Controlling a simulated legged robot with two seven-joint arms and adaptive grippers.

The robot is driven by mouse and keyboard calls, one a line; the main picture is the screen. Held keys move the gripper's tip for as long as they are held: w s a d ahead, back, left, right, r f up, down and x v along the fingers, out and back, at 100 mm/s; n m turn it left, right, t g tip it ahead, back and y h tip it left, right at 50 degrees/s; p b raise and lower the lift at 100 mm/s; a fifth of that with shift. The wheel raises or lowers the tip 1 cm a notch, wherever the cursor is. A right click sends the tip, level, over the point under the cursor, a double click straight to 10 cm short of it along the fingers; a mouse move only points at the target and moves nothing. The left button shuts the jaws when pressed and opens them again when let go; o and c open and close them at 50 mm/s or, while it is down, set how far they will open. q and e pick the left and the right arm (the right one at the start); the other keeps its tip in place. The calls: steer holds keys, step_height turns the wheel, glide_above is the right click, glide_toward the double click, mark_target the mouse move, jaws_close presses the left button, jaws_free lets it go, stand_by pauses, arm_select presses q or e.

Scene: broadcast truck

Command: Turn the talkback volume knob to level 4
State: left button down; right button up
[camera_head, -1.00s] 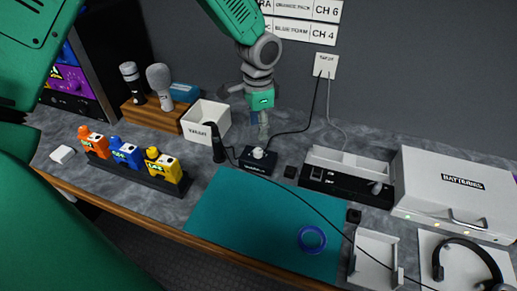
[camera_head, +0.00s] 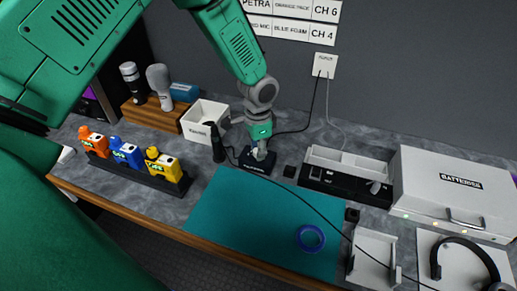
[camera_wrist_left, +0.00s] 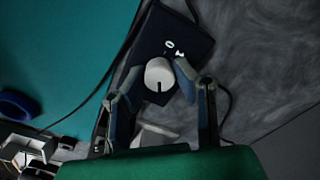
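The talkback box (camera_head: 257,167) is a small dark box on the counter behind the teal mat. Its white volume knob (camera_wrist_left: 159,75) has a dark pointer mark on the side toward my gripper in the left wrist view. My left gripper (camera_head: 259,153) is over the box, pointing down. In the left wrist view its two fingers (camera_wrist_left: 152,87) stand apart on either side of the knob. I cannot tell whether they touch it. White markings show on the box, including a 0; the other level numbers are not readable. My right gripper is not in view.
A black gooseneck microphone (camera_head: 217,145) stands left of the box, near a white bin (camera_head: 205,113). The teal mat (camera_head: 240,215) holds a blue ring (camera_head: 310,238). A charging tray (camera_head: 345,181) and white battery case (camera_head: 455,190) stand to the right. A cable crosses the mat.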

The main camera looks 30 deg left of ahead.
arm_select(q)
steer(key=shift+w+n, duration=0.1)
steer(key=shift+n, duration=0.2)
steer(key=shift+w+r+n+p, duration=0.1)
steer(key=shift+n+p, duration=0.55)
steer(key=shift+n, duration=2.05)
steer(key=c, duration=1.3)
jaws_free()
step_height(320, 180, up, 12)
steer(key=shift+a, duration=0.1)
